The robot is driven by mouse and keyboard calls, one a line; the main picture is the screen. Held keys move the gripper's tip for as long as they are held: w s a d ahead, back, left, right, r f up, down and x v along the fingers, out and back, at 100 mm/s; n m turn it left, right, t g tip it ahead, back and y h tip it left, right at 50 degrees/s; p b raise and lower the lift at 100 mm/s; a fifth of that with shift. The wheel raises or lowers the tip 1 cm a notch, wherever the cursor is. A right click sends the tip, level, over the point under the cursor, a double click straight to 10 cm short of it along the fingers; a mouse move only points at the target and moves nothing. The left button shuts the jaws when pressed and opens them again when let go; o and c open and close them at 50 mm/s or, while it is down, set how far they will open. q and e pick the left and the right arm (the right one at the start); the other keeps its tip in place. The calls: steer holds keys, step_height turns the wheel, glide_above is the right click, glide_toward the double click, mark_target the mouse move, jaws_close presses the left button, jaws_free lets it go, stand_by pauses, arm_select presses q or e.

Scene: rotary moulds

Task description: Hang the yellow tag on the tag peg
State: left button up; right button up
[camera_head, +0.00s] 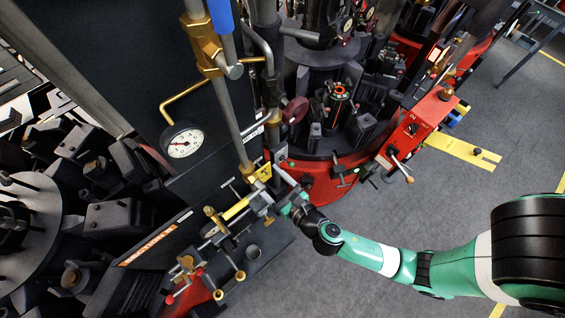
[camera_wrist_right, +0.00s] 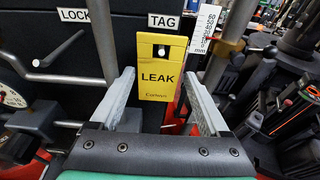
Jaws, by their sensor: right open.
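The yellow tag (camera_wrist_right: 160,82), marked LEAK, is upright and facing me below the white TAG label (camera_wrist_right: 163,21) in the right wrist view. A pale round end, which looks like the tag peg (camera_wrist_right: 161,51), shows in the dark opening near its top. The tag also shows small in the head view (camera_head: 263,172). My right gripper (camera_wrist_right: 159,80) is open, with one finger on each side of the tag and visible gaps between. In the head view my right gripper (camera_head: 272,188) is at the panel's lower edge. My left gripper is not in view.
A LOCK label (camera_wrist_right: 73,15) and a handle bar are left of the tag; a white scale strip (camera_wrist_right: 204,30) and a pipe are close on the right. A pressure gauge (camera_head: 182,142), brass-fitted pipe and valve rack crowd the head view. Grey floor (camera_head: 400,215) lies open at right.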

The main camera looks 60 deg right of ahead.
steer(key=p+v, duration=0.4)
steer(key=v, duration=0.6)
steer(key=shift+s, duration=0.2)
